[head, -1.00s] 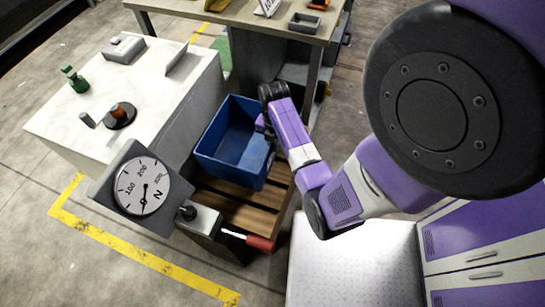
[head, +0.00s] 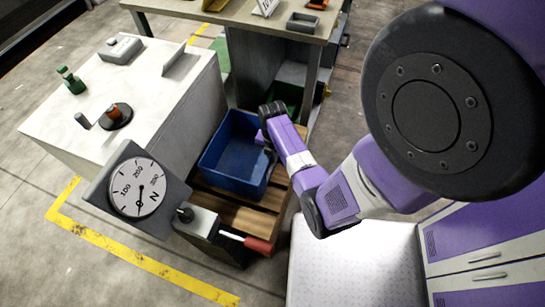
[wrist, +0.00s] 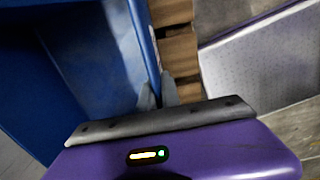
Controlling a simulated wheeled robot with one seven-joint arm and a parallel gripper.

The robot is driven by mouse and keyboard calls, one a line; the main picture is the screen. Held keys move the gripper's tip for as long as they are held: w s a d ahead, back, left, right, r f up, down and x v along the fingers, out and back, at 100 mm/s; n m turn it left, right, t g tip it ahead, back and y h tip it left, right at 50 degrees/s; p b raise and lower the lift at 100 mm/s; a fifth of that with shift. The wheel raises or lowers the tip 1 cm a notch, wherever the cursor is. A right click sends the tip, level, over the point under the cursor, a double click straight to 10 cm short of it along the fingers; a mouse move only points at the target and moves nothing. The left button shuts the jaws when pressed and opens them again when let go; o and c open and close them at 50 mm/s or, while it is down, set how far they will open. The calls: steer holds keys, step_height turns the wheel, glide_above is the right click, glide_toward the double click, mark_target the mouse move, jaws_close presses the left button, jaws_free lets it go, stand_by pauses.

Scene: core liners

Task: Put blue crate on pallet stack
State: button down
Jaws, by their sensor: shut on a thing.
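The blue crate (head: 236,156) is open-topped and empty. It is over or on the slatted wooden pallet stack (head: 237,214) in the head view; I cannot tell whether its base touches the slats. My gripper (wrist: 156,92) is shut on the crate's right wall, with a finger on each side in the wrist view. In the head view my arm hides the fingers at the crate's right edge. The crate wall (wrist: 95,50) fills the left of the wrist view, with pallet slats (wrist: 178,55) beside it.
A dial gauge (head: 140,190) and a red-handled tool (head: 245,242) stand in front of the pallets. A white-topped bench (head: 100,85) is close on the left. A wooden table (head: 230,15) stands behind.

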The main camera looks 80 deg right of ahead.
steer(key=shift+d, duration=0.1)
steer(key=c, duration=1.6)
jaws_free()
steer(key=shift+f, duration=0.1)
steer(key=shift+o, duration=0.2)
